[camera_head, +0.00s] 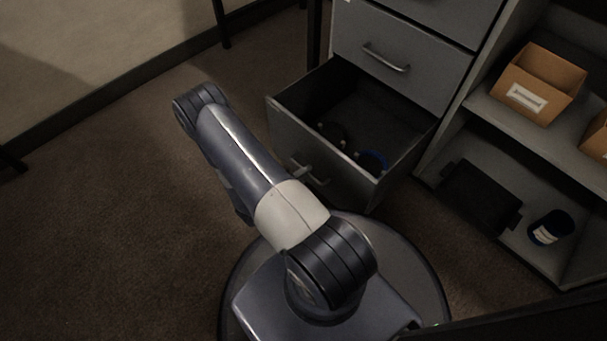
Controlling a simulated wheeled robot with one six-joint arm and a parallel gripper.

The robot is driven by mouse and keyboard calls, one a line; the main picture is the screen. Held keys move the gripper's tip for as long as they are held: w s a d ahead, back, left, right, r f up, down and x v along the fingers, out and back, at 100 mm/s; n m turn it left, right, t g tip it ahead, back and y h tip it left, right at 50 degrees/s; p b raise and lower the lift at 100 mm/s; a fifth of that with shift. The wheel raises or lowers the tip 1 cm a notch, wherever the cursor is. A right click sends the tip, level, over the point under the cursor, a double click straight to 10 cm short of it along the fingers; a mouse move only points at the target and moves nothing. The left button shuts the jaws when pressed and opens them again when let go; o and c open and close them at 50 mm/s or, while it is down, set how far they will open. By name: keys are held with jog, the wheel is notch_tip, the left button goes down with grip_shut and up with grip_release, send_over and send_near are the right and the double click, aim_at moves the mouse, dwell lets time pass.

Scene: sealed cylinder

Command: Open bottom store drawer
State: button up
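The bottom store drawer (350,185) of the grey cabinet is pulled well out, with its inside showing. Its front carries a handle (320,182), partly hidden by my arm. Inside lie a dark round item (333,131) and a dark item with a blue rim (372,162). My arm reaches across in front of the drawer's left part. My gripper is mostly hidden behind my arm. A small pale piece beside the handle may be its fingertip, but I cannot tell whether it is open, shut or touching the handle.
The drawer above (402,55) is closed. At right, a shelf unit (535,135) holds an orange-brown bin (540,84), with a dark box (480,197) and a dark labelled cylinder (551,228) below. Brown carpet (110,220) at left is clear.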

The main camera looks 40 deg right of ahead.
jog(key=shift+p+v, duration=1.7)
jog(key=shift+v, duration=3.75)
jog(key=shift+d, duration=0.1)
jog(key=shift+b+x, duration=1.7)
jog(key=shift+x, duration=3.65)
